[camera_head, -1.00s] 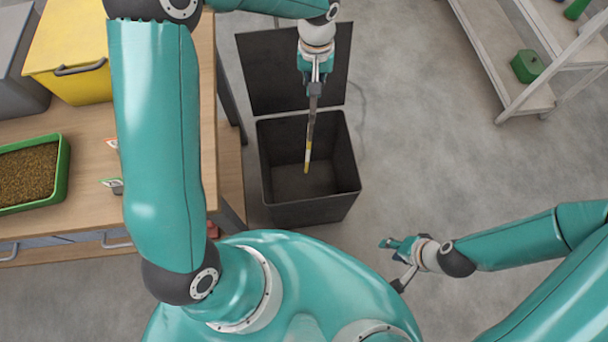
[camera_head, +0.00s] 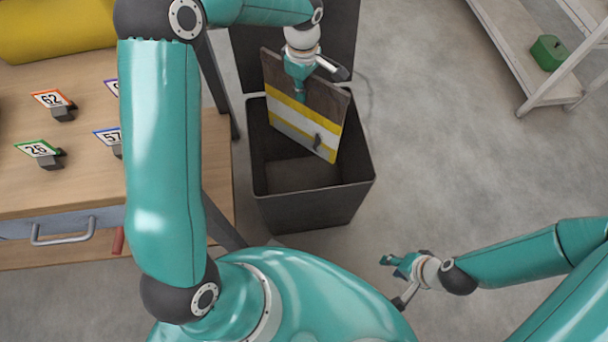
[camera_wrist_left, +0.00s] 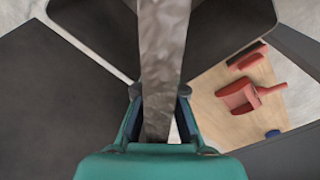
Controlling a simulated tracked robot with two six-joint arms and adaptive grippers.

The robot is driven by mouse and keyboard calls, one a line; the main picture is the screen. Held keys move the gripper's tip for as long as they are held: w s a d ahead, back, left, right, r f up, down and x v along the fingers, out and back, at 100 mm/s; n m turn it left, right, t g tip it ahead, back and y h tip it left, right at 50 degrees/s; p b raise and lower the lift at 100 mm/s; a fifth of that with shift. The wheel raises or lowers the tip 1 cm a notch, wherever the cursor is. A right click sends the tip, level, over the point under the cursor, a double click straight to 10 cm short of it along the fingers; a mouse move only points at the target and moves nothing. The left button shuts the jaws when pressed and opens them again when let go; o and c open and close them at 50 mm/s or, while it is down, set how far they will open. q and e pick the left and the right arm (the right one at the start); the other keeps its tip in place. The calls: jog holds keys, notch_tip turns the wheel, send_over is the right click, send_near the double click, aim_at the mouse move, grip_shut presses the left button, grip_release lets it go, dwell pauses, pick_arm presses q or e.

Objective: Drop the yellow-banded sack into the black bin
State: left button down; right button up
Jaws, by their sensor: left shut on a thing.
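The yellow-banded sack (camera_head: 285,115) is a flat, dark grey-brown sack with yellow and white bands. My left gripper (camera_head: 302,92) is shut on its upper part and holds it tilted above the opening of the black bin (camera_head: 310,210). The sack's lower part overlaps the bin mouth in the head view. In the left wrist view the sack (camera_wrist_left: 163,50) shows as a narrow strip between the fingers of my left gripper (camera_wrist_left: 160,105). My right gripper (camera_head: 392,264) is apart, over the floor at the lower right; its jaw opening is unclear.
The bin's raised lid (camera_head: 345,50) stands behind the sack. A wooden table (camera_head: 60,190) with several numbered tags is at the left. A white shelf (camera_head: 515,65) with a green container (camera_head: 549,52) is at the upper right. Red objects (camera_wrist_left: 238,97) show in the left wrist view. Floor right of the bin is clear.

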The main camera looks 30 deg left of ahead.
pick_arm(q)
jog(key=shift+f+b, duration=1.65)
jog(key=shift+f, duration=1)
jog(key=c, duration=1.2)
grip_release()
jog(key=shift+r, duration=0.1)
notch_tip(320, 180, up, 12)
jog(key=shift+f, duration=0.1)
